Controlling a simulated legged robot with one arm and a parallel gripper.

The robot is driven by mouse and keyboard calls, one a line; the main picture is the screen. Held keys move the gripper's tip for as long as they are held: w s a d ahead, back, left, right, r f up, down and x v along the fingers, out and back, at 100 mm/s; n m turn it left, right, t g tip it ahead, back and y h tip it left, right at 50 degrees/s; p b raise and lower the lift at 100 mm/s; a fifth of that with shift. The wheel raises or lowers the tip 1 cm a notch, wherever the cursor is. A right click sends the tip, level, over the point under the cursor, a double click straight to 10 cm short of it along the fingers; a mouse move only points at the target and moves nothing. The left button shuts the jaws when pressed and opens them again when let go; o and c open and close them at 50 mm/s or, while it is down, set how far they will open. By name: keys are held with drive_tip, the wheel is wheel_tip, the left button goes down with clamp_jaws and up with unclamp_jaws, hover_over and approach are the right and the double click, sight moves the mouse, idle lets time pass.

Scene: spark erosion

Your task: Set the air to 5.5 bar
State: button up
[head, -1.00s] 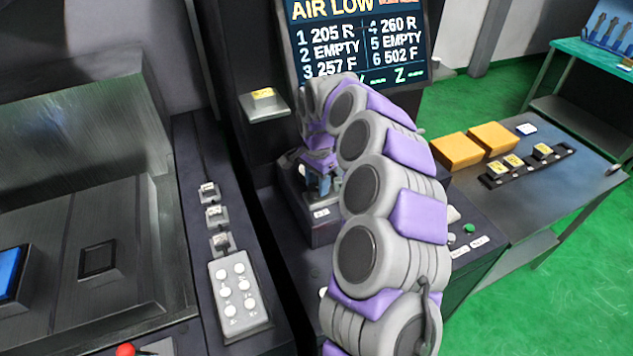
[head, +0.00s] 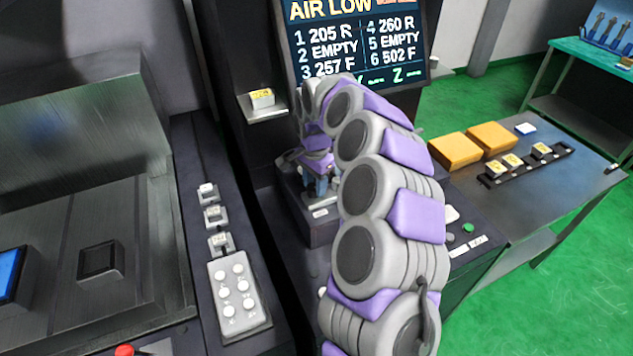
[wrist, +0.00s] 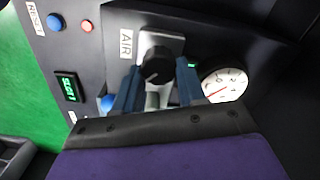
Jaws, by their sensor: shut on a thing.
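The black air knob (wrist: 154,66) stands on a light plate beside the AIR label (wrist: 126,43) in the wrist view. My gripper (wrist: 157,90) has its two blue fingers on either side of the knob and is shut on it. The round white pressure gauge (wrist: 224,86) with a red needle is just right of the fingers; its numbers are too small to read surely. In the head view my gripper (head: 320,185) is at the console, and my arm hides much of it. The screen (head: 355,45) reads AIR LOW.
A white keypad (head: 238,292) is on the left panel. Orange boxes (head: 455,150) stand on the right table. Green floor lies open beyond.

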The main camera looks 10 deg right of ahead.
sight(311, 186)
drive_tip(key=shift+s+a, duration=0.1)
drive_tip(key=shift+a, duration=0.05)
drive_tip(key=o, duration=0.7)
drive_tip(key=shift+a, duration=0.1)
drive_tip(key=o, duration=0.4)
drive_tip(key=shift+a, duration=0.2)
drive_tip(key=shift+c, duration=0.2)
drive_tip(key=shift+d+r, duration=0.2)
drive_tip(key=shift+d, duration=0.15)
wheel_tip(311, 186, up, 17)
drive_tip(key=p, duration=0.3)
drive_tip(key=shift+a, duration=0.35)
drive_tip(key=shift+f, duration=0.1)
